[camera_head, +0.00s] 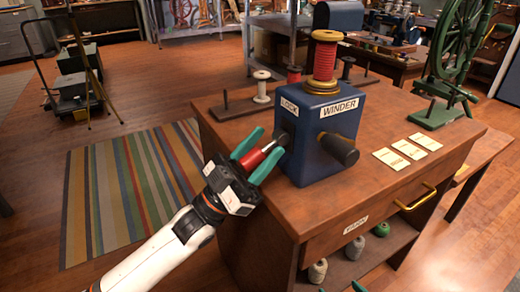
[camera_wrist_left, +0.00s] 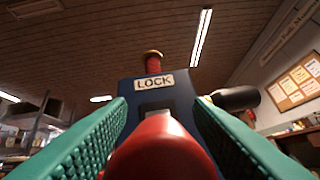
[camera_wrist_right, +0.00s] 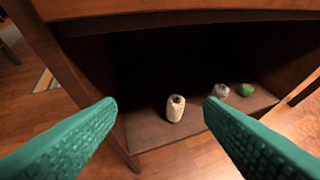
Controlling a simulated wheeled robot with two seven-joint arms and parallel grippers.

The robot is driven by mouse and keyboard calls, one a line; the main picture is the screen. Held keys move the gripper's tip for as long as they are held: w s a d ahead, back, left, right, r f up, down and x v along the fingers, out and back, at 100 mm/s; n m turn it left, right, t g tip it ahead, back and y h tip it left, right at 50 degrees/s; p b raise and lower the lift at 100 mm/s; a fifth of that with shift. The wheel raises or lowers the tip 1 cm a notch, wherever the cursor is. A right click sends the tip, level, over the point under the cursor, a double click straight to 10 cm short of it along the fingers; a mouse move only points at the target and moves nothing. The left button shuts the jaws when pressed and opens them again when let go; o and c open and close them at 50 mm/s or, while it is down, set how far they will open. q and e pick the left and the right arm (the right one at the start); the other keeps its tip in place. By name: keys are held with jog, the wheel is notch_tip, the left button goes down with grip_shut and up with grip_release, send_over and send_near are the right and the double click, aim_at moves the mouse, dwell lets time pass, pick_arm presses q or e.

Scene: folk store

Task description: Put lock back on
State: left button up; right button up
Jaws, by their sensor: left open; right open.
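The blue winder box (camera_head: 320,158) stands on the wooden cabinet. Its LOCK label (camera_head: 289,107) sits above a dark recess on the left face; the label also shows in the left wrist view (camera_wrist_left: 154,82). The lock, a red handle (camera_head: 251,160) with a metal shaft, points at this recess. How far its tip enters is unclear. My left gripper (camera_head: 272,139) is open, with its teal fingers on either side of the red handle (camera_wrist_left: 162,150). My right gripper (camera_wrist_right: 160,104) is open and empty, facing the lower shelf; only a fingertip shows in the head view.
A red thread spool (camera_head: 324,62) stands on the box, and a dark cylinder (camera_head: 340,150) sticks out of its WINDER side. Paper cards (camera_head: 407,150) lie to the right. The shelf (camera_wrist_right: 150,132) below holds a cream cone (camera_wrist_right: 175,108) and other spools. A striped rug (camera_head: 128,185) lies left.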

pick_arm(q)
grip_shut()
dwell(0.3)
